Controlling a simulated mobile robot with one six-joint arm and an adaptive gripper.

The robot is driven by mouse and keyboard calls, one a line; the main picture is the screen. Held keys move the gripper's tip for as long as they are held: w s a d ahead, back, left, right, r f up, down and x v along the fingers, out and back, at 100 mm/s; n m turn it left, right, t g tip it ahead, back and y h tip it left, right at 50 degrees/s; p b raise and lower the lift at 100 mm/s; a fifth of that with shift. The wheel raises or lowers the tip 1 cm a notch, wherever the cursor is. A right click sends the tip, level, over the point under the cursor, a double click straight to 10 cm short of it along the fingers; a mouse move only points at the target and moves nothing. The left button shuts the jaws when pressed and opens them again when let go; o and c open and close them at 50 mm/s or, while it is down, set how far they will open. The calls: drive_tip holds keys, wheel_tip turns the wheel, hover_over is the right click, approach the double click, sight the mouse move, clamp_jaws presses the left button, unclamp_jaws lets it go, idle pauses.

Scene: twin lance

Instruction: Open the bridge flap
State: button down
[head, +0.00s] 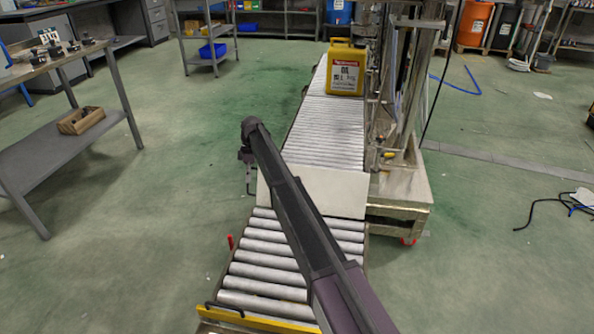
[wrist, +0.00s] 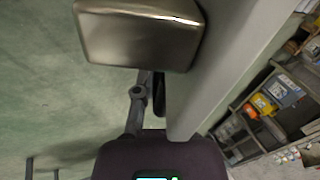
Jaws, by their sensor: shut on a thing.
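The bridge flap (head: 335,192) is a plain off-white panel across the roller conveyor, between its near and far stretches of rollers. My arm crosses in front of it and hides part of it. My gripper (head: 247,162) is dark and small at the flap's left edge, beside the conveyor. It is shut on the flap, though the exact contact is hard to make out. In the wrist view a pale grey panel face (wrist: 230,65), likely the flap, runs diagonally on the right. A shiny metal block (wrist: 138,35) fills the top of that view.
Near rollers (head: 265,272) end at a yellow bar. A yellow canister (head: 345,70) stands on the far rollers. A metal machine frame (head: 400,180) stands close at the right. A grey workbench (head: 60,130) is at the left; green floor between is clear.

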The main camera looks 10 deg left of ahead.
drive_tip(key=s+a+r+p, duration=0.3)
drive_tip(key=a, duration=0.1)
drive_tip(key=s+d+r+m+t+p, duration=0.1)
drive_tip(key=s+d+m, duration=0.25)
drive_tip(key=d, duration=0.65)
drive_tip(key=s+d+m+t+p, duration=0.1)
drive_tip(key=s+d+m, duration=0.25)
drive_tip(key=d, duration=0.75)
drive_tip(key=s+d+r+m+t+p, duration=0.1)
drive_tip(key=s+d+m, duration=0.3)
drive_tip(key=d, duration=0.6)
drive_tip(key=s+d+r+m+t+p, duration=0.25)
drive_tip(key=s+d+m, duration=0.55)
drive_tip(key=s+d, duration=0.95)
drive_tip(key=w+a+r+n+t+y+p, duration=0.1)
drive_tip(key=w+a+r+n+p, duration=0.2)
drive_tip(key=w, duration=0.4)
drive_tip(key=w+a+r+n+t+y+p, duration=0.1)
drive_tip(key=w+a+r+n+p, duration=0.2)
drive_tip(key=w+n, duration=0.4)
drive_tip(key=w+a+r+n+t+y+p, duration=0.1)
drive_tip(key=w+a+r+n, duration=0.3)
drive_tip(key=w, duration=0.5)
drive_tip(key=a+n+t+p, duration=0.1)
drive_tip(key=a+n, duration=0.1)
drive_tip(key=shift+a+r+p, duration=0.3)
drive_tip(key=shift+a+p, duration=0.1)
drive_tip(key=shift+f, duration=0.1)
